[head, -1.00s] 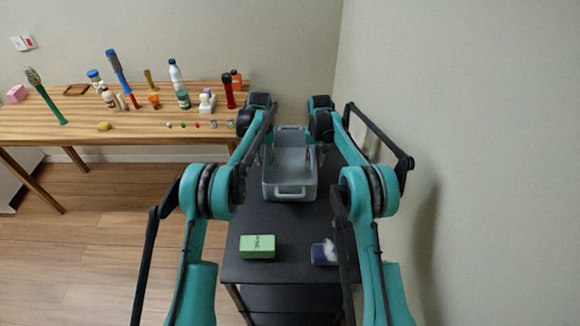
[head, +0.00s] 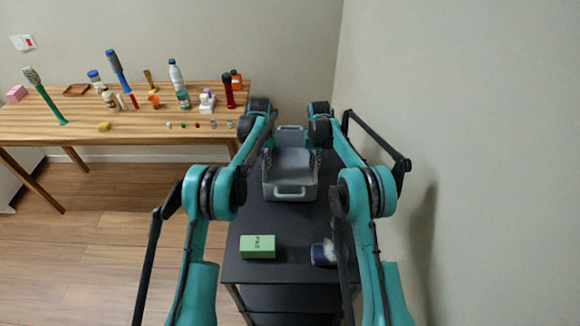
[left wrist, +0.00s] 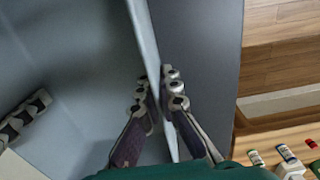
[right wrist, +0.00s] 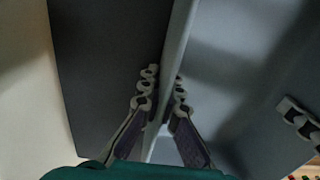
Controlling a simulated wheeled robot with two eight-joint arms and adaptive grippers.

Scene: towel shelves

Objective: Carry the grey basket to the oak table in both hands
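The grey basket (head: 290,191) stands upright on a dark table, its handled end facing me. The oak table (head: 25,128) is at the left, against the back wall. My left gripper (head: 267,157) has one finger on each side of the basket's left wall; in the left wrist view the fingertips (left wrist: 158,88) press close on the wall. My right gripper (head: 315,157) holds the right wall the same way; its fingertips (right wrist: 163,86) are close on it in the right wrist view. My forearms partly hide the basket's sides.
A green box (head: 258,247) and a dark blue and white item (head: 323,253) lie on the dark table (head: 285,222) nearer me. Bottles, brushes and small items crowd the oak table's back; its front left is clearer. A wall stands close on the right. Open floor lies left.

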